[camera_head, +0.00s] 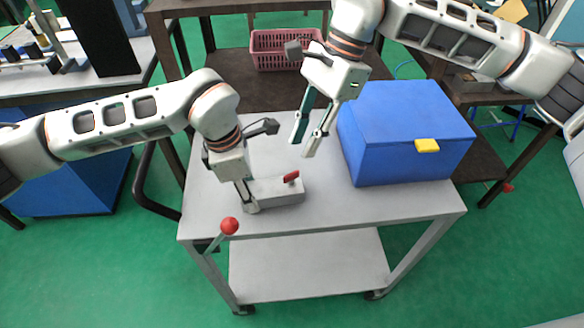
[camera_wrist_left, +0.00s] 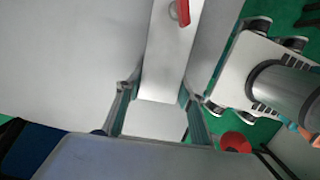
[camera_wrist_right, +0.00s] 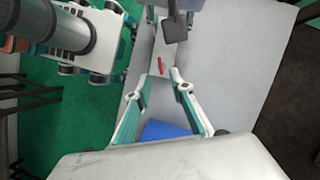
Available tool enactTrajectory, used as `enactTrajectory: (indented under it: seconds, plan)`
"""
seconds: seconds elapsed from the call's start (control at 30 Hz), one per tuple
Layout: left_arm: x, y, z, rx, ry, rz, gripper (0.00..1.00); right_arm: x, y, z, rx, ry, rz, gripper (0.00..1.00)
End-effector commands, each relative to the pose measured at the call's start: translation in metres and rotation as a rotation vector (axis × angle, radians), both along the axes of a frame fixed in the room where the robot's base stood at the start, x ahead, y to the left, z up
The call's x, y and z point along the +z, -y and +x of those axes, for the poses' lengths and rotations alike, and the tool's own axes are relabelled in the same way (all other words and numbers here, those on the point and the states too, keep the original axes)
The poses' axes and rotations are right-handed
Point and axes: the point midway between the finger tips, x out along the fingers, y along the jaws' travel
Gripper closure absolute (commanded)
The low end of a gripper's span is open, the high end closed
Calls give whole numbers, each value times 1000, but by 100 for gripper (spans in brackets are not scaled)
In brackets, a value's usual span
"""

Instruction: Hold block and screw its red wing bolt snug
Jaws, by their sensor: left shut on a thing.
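A pale grey block (camera_head: 276,193) lies on the cart's top near its front edge. A red wing bolt (camera_head: 291,177) stands in the block's top toward its right end; it also shows in the left wrist view (camera_wrist_left: 183,12) and the right wrist view (camera_wrist_right: 160,66). My left gripper (camera_head: 247,203) is shut on the block's left end, with a finger on each side in the left wrist view (camera_wrist_left: 158,95). My right gripper (camera_head: 306,148) is open and empty, above the cart and apart from the bolt, up and to its right in the head view.
A blue box (camera_head: 400,130) with a yellow latch (camera_head: 427,146) stands on the cart at right, close to my right gripper. A red-knobbed lever (camera_head: 229,226) is at the cart's front left. A pink basket (camera_head: 284,50) sits behind. The cart's top (camera_head: 330,205) is clear around the block.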

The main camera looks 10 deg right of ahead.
Motion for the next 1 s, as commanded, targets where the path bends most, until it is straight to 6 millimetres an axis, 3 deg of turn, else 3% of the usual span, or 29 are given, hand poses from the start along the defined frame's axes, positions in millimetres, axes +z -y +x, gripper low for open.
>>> enactTrajectory:
  seconds: [0.2, 0.4, 0.87, 0.97, 1.0]
  plan:
    - [-2, -1, -1, 1, -3, 3, 83, -41, -16, -9, 3, -3, 1, 78]
    - [-2, -1, -1, 1, -2, 3, 83, -66, -25, -13, 0, -1, 0, 78]
    - [-2, -1, 0, 1, -2, 2, 83, -77, -29, -15, 0, 0, 0, 78]
    - [-2, -1, 0, 1, -2, 2, 83, -77, -29, -15, 0, 0, 0, 100]
    - [-2, -1, 0, 1, -2, 2, 83, -77, -29, -15, 0, 0, 0, 100]
